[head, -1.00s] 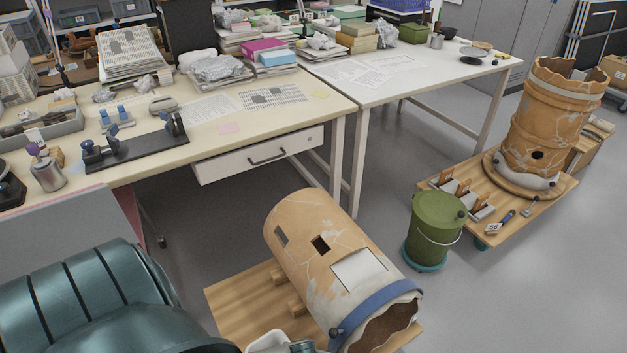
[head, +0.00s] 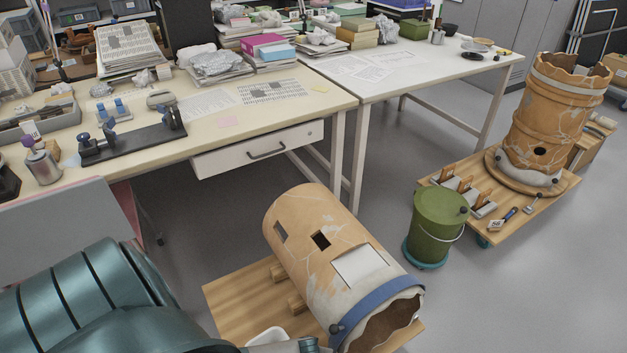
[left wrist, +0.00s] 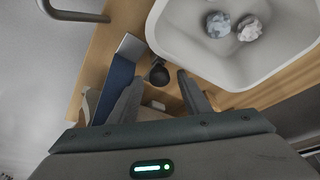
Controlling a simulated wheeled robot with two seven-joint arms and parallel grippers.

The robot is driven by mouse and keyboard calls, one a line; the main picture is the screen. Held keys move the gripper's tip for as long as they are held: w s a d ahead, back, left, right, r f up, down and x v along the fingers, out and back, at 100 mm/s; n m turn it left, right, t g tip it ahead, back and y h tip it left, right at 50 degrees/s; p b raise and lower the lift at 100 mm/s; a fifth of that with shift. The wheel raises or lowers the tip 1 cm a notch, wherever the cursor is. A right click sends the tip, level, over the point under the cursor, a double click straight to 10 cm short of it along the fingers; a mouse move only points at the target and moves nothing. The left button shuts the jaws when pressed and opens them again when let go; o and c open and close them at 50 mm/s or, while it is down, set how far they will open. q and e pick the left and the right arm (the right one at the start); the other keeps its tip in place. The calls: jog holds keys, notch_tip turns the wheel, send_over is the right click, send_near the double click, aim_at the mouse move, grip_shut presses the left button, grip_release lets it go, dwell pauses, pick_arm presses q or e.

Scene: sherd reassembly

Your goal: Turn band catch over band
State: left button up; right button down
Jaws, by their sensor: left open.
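A large orange clay vessel (head: 300,225) lies on its side on a wooden board (head: 238,305), with a blue band (head: 378,300) around its ragged end. The band catch, a dark knob (head: 335,328), sits on the band's near side. In the left wrist view, the catch (left wrist: 159,72) shows just ahead of and between my fingertips, beside the blue band (left wrist: 118,82). My right gripper is in neither view.
A white basin (left wrist: 185,50) with crumpled lumps lies close to my left gripper. A green lidded bucket (head: 438,225) stands right of the vessel. A low wooden trolley (head: 545,205) carries an upright vessel (head: 545,115). Cluttered tables stand behind; grey floor is clear at lower right.

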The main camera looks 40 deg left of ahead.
pick_arm(q)
jog(key=c, duration=1.1)
jog(key=shift+o, duration=0.2)
